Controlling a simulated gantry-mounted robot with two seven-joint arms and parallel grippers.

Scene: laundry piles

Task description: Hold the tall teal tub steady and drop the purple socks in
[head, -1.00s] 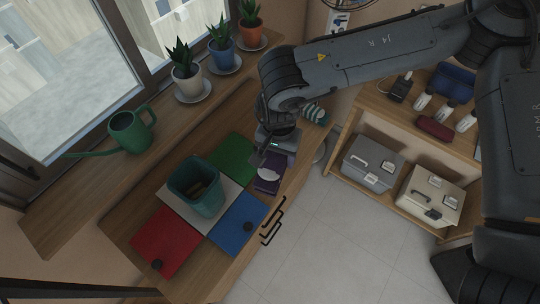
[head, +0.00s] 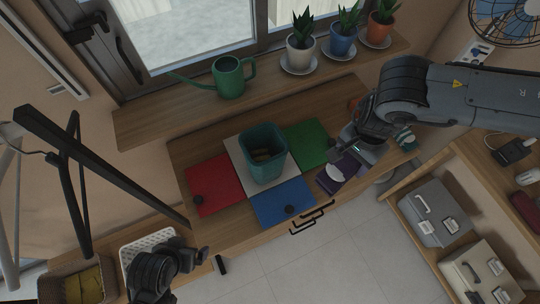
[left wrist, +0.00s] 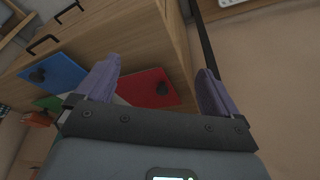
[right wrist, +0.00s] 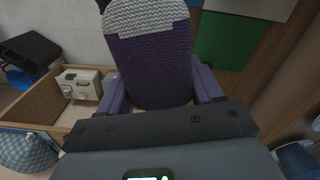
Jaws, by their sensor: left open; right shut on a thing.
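The tall teal tub (head: 263,165) stands upright on a pale square in the middle of the wooden top, with some brownish things inside. My right gripper (right wrist: 153,98) is shut on the purple socks (right wrist: 150,65), which have a pale grey patch at the far end. In the head view the purple socks (head: 327,184) are right of the tub, near the top's front edge; I cannot tell if they touch the surface. My left gripper (left wrist: 155,88) is open and empty. Its arm is at the lower left of the head view, well away from the tub, which the left wrist view does not clearly show.
Red (head: 216,184), blue (head: 283,200) and green (head: 307,143) squares surround the tub. Small black round things lie on the red and blue ones. A windowsill (head: 160,125) with a green watering can (head: 229,78) and potted plants runs behind. A white basket (head: 150,246) stands lower left.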

